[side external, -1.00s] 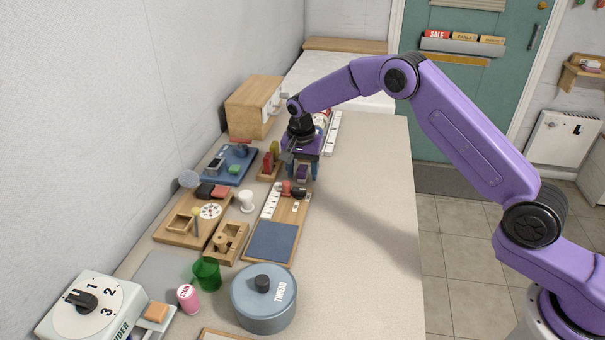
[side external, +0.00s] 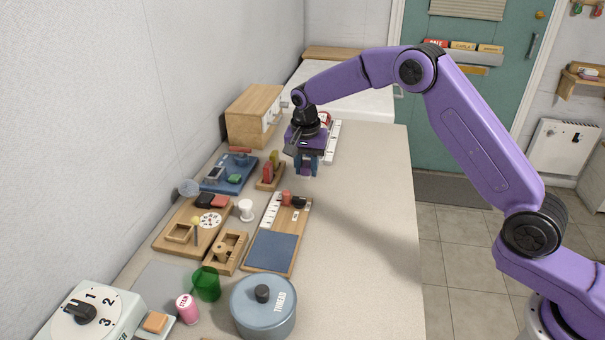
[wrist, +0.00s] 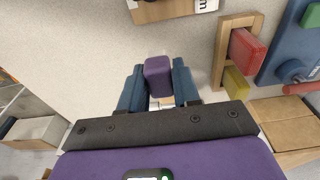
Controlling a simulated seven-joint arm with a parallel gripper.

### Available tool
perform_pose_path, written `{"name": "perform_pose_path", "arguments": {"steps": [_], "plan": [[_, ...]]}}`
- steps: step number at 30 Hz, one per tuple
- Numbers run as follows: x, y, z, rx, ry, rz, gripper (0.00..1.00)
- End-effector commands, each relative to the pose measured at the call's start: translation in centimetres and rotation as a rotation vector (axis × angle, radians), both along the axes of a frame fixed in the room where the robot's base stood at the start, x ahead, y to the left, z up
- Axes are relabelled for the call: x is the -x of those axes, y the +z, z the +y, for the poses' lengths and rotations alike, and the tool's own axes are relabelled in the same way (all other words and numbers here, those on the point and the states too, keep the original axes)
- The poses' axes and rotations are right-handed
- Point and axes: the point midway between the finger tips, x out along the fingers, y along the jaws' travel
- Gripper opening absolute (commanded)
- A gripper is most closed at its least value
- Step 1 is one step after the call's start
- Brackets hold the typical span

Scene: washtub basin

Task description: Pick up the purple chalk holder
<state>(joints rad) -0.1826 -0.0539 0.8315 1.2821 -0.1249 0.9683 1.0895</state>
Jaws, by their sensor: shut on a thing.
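The purple chalk holder (wrist: 158,75) is a small purple block between the two blue fingers of my gripper (wrist: 159,88) in the wrist view. My gripper is shut on it, one finger against each side. In the side external view my gripper (side external: 306,170) hangs fingers-down above the counter, beyond the far end of the wooden board with the blue pad. The holder is mostly hidden by the fingers there.
A wooden rack (side external: 270,176) with red and yellow blocks stands left of my gripper, beside a blue tray (side external: 222,187). The wooden board (side external: 262,229) lies nearer the camera, with a lidded blue pot (side external: 263,308) beyond its near end. The counter's right side is clear.

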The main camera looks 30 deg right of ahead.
Motion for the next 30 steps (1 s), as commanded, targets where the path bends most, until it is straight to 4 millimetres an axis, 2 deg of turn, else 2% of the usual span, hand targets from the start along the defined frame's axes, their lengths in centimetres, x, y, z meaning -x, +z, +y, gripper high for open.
{"name": "perform_pose_path", "arguments": {"steps": [7, 18, 24, 30], "plan": [[3.7, 4.7, -0.7, -0.001, 0.000, -0.004, 0.02], [10.0, 7.2, -1.9, 0.000, 0.000, -0.001, 0.02], [11.7, 7.9, -2.2, 0.001, 0.000, -0.001, 0.02], [12.3, 8.1, -2.4, 0.000, 0.000, 0.000, 0.02]]}}
